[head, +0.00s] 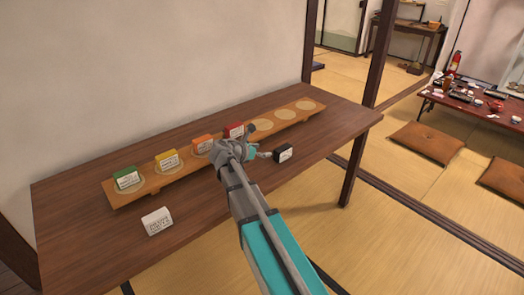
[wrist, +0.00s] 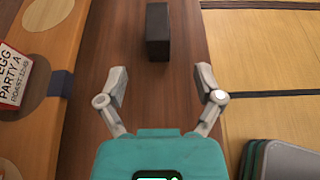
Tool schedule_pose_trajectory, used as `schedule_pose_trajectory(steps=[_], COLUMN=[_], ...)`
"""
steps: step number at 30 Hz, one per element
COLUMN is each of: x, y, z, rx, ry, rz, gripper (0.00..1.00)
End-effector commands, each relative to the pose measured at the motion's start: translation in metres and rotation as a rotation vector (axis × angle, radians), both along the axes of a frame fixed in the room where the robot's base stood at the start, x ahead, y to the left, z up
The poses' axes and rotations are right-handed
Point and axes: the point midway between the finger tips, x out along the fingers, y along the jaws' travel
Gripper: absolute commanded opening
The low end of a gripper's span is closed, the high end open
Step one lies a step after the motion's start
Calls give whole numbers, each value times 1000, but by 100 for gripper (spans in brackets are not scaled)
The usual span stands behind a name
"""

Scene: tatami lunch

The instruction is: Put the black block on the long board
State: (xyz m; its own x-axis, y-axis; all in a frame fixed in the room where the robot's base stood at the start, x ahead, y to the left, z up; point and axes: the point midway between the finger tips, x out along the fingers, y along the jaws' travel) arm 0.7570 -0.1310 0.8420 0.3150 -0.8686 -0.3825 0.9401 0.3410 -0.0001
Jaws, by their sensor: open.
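The black block (head: 283,153) stands on the dark wooden table, in front of the long board, with a white label on the side facing the head camera. In the wrist view the black block (wrist: 158,32) is ahead of the fingertips, roughly between their lines. My gripper (head: 262,153) is open and empty, just left of the block in the head view; its fingers also show apart in the wrist view (wrist: 161,85). The long board (head: 292,122) lies along the wall side of the table and has a row of pale round spots. Its three far-right spots are bare.
Green (head: 126,178), yellow (head: 167,160), orange (head: 202,144) and red (head: 233,131) labelled blocks stand on the board. A white block (head: 157,221) is on the table at front left. The table's right edge is near the black block; tatami floor lies beyond.

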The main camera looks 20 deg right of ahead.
Motion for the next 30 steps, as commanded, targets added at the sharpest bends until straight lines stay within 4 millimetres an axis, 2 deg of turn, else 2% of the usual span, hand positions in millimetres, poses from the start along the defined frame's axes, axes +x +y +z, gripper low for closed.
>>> schedule_pose_trajectory(steps=[8,14,20,30], x=[-1,-13,-44,-103], y=[0,1,8,36], z=[-1,-10,-34,-76], rx=[4,85,290,673], ry=[-3,-63,-217,-487], rz=[-2,-48,-194,-578], gripper=[85,85,85,85])
